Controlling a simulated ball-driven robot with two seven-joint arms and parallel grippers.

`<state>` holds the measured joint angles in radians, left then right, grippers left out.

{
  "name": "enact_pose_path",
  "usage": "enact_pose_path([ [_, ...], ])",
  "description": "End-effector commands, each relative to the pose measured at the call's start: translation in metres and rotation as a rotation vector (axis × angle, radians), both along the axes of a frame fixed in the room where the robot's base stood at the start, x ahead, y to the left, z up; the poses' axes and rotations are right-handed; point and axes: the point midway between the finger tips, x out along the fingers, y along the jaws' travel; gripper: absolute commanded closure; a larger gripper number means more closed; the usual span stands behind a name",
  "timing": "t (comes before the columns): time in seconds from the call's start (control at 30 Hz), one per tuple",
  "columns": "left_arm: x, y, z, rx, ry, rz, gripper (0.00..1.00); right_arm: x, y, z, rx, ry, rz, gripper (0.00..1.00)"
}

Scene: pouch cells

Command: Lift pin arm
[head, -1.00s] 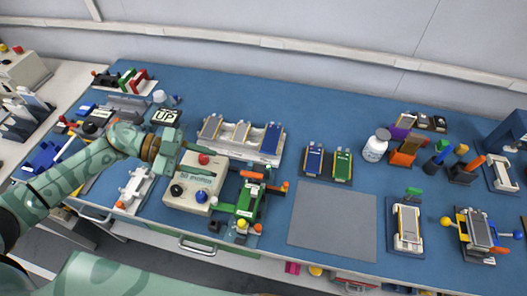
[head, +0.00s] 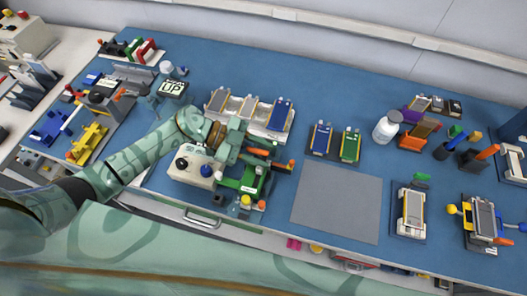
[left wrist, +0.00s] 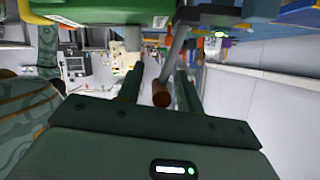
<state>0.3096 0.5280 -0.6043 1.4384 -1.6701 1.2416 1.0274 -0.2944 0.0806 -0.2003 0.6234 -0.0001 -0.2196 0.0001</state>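The green fixture (head: 241,183) with orange parts stands right of the cream button box, near the bench's front edge. My left gripper (head: 250,154) is over the fixture's rear, beside an orange bar (head: 281,166). In the left wrist view a grey rod with a brown-red end (left wrist: 161,95) reaches between the two fingers of my left gripper (left wrist: 158,88). The fingers are spread, with gaps on both sides of the rod. I cannot tell for sure that this rod is the pin arm. My right gripper is not in view.
A bare grey mat (head: 337,202) is to the right.

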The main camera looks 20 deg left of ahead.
Motion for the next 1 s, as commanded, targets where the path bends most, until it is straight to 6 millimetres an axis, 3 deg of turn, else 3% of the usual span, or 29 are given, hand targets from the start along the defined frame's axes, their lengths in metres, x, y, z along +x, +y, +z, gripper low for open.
enact_pose_path([
  [0.37,0.0005,-0.0075,-0.0029,0.001,0.000,0.000,0.64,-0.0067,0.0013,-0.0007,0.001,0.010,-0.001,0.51],
  [0.5,0.0005,-0.0075,-0.0028,0.000,0.000,0.000,1.00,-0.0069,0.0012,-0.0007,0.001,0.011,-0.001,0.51],
  [1.0,0.0073,-0.0071,0.0053,0.006,0.080,0.001,1.00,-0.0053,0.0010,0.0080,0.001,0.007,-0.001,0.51],
])
